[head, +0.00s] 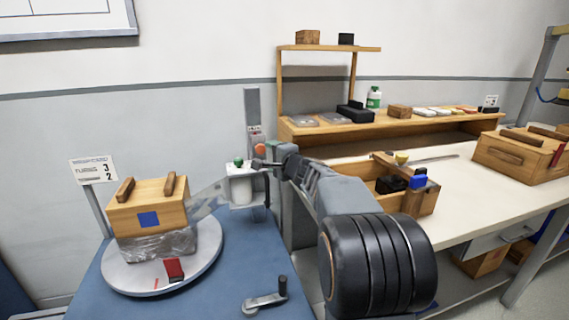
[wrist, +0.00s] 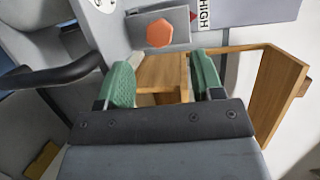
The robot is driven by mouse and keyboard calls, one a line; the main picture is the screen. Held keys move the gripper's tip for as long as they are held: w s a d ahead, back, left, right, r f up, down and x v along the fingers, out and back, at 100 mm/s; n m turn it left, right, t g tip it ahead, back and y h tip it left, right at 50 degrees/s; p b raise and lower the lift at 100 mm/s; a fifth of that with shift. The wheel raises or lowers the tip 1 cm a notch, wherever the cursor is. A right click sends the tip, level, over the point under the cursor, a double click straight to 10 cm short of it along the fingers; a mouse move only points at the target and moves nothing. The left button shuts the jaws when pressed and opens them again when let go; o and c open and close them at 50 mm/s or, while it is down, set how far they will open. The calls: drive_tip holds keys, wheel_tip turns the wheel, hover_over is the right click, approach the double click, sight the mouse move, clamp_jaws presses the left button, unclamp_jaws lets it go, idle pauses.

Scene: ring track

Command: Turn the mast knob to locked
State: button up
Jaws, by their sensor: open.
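The mast (head: 252,108) is a grey upright post behind the blue machine. Its orange-red knob (head: 258,148) is small in the head view. In the wrist view the knob (wrist: 160,33) is an orange hexagon on a grey plate, beside a label reading HIGH (wrist: 204,13) with a small red mark. My gripper (wrist: 165,77) is open, its two green pads apart with nothing held between them. The knob lies beyond the fingertips, between their lines and towards the top of the picture. In the head view my gripper (head: 264,164) is small and partly unclear, just below the knob.
A wooden box (head: 148,215) with wrapped film below it stands on the round turntable (head: 205,262). A crank handle (head: 265,300) lies at the front of the blue base. The workbench (head: 460,190) at right holds an open wooden box (head: 428,200). A black curved bar (wrist: 50,76) is left of my gripper.

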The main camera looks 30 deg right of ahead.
drive_tip(key=s, duration=0.7)
drive_tip(key=shift+d+r, duration=0.2)
drive_tip(key=shift+d, duration=0.2)
